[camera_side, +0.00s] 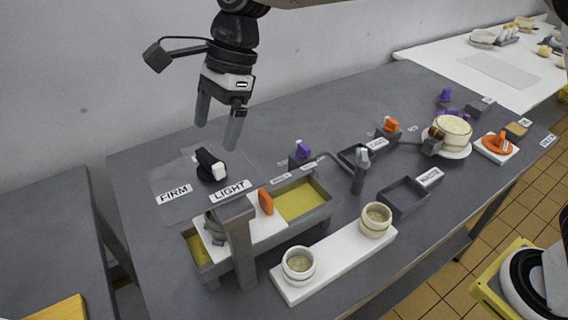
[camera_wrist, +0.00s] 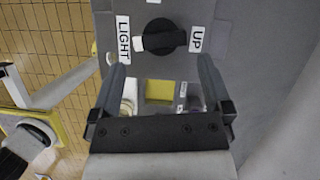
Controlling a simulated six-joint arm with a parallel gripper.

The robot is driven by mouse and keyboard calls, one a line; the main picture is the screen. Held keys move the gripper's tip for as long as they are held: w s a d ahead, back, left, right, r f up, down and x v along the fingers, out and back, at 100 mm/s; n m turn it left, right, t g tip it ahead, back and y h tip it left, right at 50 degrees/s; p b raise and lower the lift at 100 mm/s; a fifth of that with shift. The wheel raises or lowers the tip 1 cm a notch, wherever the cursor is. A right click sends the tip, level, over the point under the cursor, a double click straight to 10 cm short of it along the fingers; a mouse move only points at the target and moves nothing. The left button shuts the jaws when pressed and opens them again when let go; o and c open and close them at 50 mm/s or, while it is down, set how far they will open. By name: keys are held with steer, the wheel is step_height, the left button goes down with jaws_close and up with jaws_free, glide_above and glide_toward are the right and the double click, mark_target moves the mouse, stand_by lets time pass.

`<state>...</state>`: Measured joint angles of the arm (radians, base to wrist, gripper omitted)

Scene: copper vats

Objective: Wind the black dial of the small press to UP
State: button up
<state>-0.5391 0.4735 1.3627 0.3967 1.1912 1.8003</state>
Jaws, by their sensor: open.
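The black dial (camera_side: 207,162) stands on the grey surface behind the small press (camera_side: 238,235). It also shows near the top of the wrist view (camera_wrist: 165,36). Its white tip points at the LIGHT label (camera_wrist: 123,39). The UP label (camera_wrist: 196,39) is on the opposite side of the dial. The FIRM label (camera_side: 174,194) is left of LIGHT in the side view. My gripper (camera_side: 217,138) is open and empty, pointing down above the dial and apart from it. The fingers also show in the wrist view (camera_wrist: 163,68), with the dial ahead between them.
A white board (camera_side: 335,262) holds two cups in front. A wall is behind the table.

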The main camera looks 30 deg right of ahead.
mark_target(209, 156)
steer(key=shift+x, duration=2.5)
steer(key=c, duration=1)
steer(key=shift+o, duration=0.2)
